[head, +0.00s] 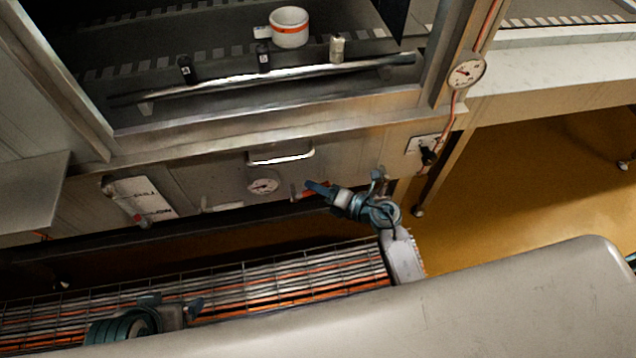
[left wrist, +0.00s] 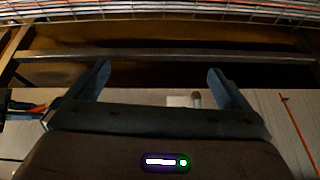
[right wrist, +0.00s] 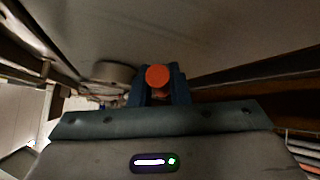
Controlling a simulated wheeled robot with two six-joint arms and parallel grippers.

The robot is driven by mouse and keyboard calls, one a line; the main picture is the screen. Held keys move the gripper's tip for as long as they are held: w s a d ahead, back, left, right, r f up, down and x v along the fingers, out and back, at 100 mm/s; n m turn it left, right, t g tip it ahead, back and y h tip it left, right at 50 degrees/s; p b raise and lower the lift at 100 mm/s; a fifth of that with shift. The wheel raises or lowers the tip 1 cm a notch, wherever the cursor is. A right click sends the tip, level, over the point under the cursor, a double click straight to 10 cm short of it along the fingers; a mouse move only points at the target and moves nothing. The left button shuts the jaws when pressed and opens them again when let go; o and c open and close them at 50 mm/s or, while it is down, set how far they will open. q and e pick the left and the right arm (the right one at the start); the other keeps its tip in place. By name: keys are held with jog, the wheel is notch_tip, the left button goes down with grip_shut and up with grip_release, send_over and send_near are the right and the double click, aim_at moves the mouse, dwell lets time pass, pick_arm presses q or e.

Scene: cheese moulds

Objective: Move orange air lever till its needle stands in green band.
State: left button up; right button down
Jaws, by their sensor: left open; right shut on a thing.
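The orange lever (head: 298,194) sits low on the front panel of the steel cabinet. My right gripper (head: 313,187) is shut on it. In the right wrist view the lever's round orange end (right wrist: 157,77) shows between the two fingers. A round white gauge (head: 263,186) is on the panel just left of the lever. Its needle shows as a small reddish mark; I cannot make out a green band or where the needle stands against it. My left gripper (head: 172,304) is open above the orange-striped grating, and its spread, empty fingers show in the left wrist view (left wrist: 160,80).
A second gauge (head: 467,71) hangs on a copper pipe at the upper right. A pale handle (head: 281,155) juts from the panel above the lever. A white cup-like mould (head: 289,27) stands inside the cabinet. A wire grating (head: 290,285) runs below. Open yellow floor (head: 545,185) lies right.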

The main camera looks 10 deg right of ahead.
jog(key=shift+a+r+p, duration=0.1)
jog(key=shift+r+p, duration=0.15)
jog(key=shift+p, duration=0.3)
pick_arm(q)
jog(key=f, duration=0.1)
jog(key=a+f+g+p, duration=0.1)
jog(key=f, duration=0.1)
jog(key=a+f+g+p, duration=0.1)
jog(key=shift+w+a+f+y, duration=0.1)
jog(key=shift+f+y, duration=0.3)
pick_arm(e)
jog(key=shift+a+n+g+h, duration=0.1)
jog(key=shift+n+g+h, duration=0.2)
jog(key=shift+h, duration=0.2)
jog(key=c, duration=1.4)
grip_release()
jog(key=shift+o, duration=0.2)
